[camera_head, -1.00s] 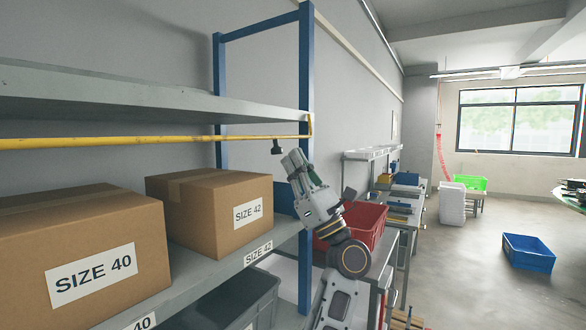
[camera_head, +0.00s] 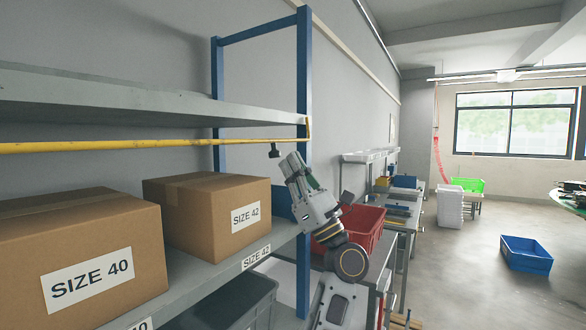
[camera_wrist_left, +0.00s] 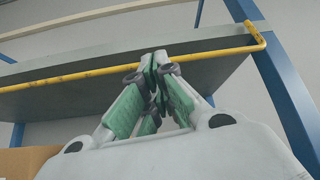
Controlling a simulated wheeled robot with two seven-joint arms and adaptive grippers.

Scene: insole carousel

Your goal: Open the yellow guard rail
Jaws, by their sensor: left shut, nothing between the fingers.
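The yellow guard rail (camera_head: 150,144) runs level across the front of the shelf, just below the upper board, above the two boxes. Its right end bends upward at the blue post. My left gripper (camera_head: 275,150) is shut and empty, with its dark tips close under the rail near that bent end. In the left wrist view the rail (camera_wrist_left: 80,76) passes behind the shut fingertips (camera_wrist_left: 154,62). I cannot tell whether they touch it. The right gripper is in neither view.
Cardboard boxes marked SIZE 40 (camera_head: 85,255) and SIZE 42 (camera_head: 205,205) sit on the lower shelf. The blue post (camera_head: 304,90) stands close to my gripper. A red bin (camera_head: 362,228) is behind my arm. The floor to the right is open around a blue crate (camera_head: 526,253).

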